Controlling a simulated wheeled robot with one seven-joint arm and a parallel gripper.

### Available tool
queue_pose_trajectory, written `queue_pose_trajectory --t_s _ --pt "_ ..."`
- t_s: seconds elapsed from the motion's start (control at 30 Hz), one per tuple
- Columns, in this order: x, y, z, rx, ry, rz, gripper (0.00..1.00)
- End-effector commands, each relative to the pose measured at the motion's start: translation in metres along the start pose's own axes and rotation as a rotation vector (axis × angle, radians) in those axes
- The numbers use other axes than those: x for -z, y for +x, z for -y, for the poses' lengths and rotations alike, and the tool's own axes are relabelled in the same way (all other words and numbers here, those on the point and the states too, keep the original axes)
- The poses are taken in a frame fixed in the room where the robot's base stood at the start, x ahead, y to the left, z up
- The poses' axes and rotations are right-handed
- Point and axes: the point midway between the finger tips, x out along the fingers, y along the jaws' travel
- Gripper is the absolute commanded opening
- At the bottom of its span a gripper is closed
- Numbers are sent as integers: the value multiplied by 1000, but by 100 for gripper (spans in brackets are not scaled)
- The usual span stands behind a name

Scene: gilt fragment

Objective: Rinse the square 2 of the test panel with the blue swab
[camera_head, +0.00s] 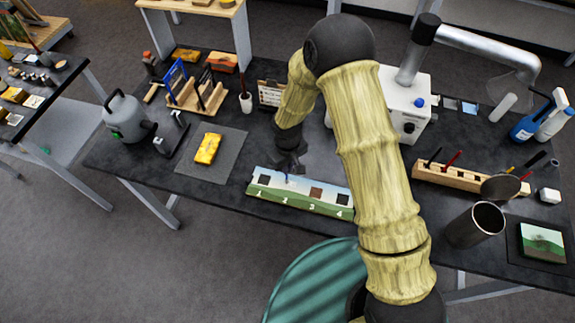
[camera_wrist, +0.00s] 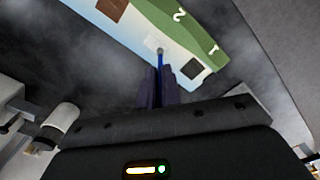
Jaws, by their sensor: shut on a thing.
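The test panel (camera_head: 300,190) lies on the dark table, white-blue above and green along its numbered edge. It also shows in the wrist view (camera_wrist: 215,45), with numbers 1 and 2 readable. A dark square (camera_wrist: 190,68) lies by number 1 and a brown square (camera_wrist: 112,8) lies beyond number 2. No dark patch shows at square 2's place between them. My gripper (camera_head: 288,165) is shut on the blue swab (camera_wrist: 161,68). The swab's pale tip is over the panel between these squares, near square 2; I cannot tell whether it touches.
A yellow piece (camera_head: 208,148) lies on a grey mat (camera_head: 228,150) to the left. A wooden holder (camera_head: 450,178) with tools, a metal cup (camera_head: 475,225) and a white machine (camera_head: 405,95) stand to the right. A small cup (camera_head: 246,103) and wooden rack (camera_head: 200,100) stand behind.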

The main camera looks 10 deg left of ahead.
Motion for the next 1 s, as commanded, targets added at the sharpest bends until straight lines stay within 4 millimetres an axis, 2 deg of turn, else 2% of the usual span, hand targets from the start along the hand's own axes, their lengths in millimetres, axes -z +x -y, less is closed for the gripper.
queue_pose_trajectory --t_s 0.53,1.0 --pt "-1 3 -1 0 0 0 0" --pt "-20 5 -15 0 1 4 0"
